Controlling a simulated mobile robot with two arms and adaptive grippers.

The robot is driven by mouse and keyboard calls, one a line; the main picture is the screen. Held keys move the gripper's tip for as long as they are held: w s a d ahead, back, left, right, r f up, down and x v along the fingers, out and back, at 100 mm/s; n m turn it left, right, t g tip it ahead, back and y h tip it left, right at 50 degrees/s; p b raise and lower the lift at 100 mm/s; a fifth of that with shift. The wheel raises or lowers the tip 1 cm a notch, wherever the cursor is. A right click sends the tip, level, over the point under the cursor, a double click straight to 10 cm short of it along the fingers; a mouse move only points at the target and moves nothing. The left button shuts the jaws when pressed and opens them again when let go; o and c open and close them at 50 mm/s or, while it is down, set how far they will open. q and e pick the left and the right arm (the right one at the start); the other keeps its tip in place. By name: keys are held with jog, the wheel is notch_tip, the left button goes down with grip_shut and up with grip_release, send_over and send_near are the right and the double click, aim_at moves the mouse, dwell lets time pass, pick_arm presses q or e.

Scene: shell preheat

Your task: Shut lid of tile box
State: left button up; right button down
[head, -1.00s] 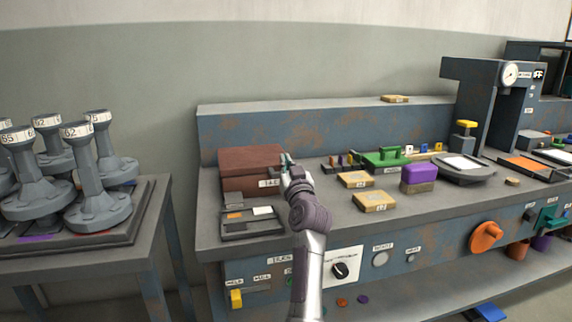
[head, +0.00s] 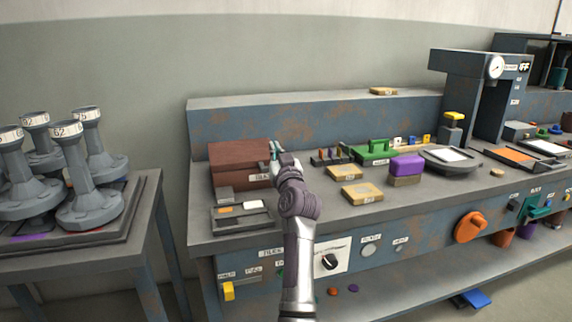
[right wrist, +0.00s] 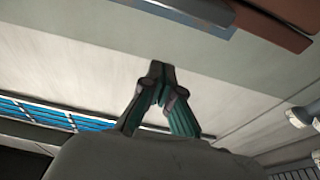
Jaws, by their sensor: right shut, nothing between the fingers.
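The tile box (head: 236,168) is a brown-red box at the left end of the bench. Its top looks flat and level, with the lid lying down over it; a fine gap could not be made out. A white label (head: 261,177) is on its front. My right gripper (head: 274,149) is at the box's right end, near the top edge, with its fingers shut and empty. Whether it touches the box I cannot tell. In the right wrist view the green-padded fingertips (right wrist: 160,72) meet. My left gripper is not in view.
A small tray (head: 240,225) lies in front of the box. To the right stand wooden tile blocks (head: 361,192), a green fixture (head: 376,148) and a purple-topped block (head: 406,168). A side table (head: 150,215) at left holds several grey weights.

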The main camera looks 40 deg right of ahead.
pick_arm(q)
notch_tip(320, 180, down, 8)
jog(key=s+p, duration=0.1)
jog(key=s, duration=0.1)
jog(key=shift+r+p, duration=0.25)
jog(key=shift+p, duration=0.1)
pick_arm(e)
jog(key=v, duration=0.9)
jog(key=shift+s+a+r, duration=0.15)
jog(key=shift+s+r, duration=0.15)
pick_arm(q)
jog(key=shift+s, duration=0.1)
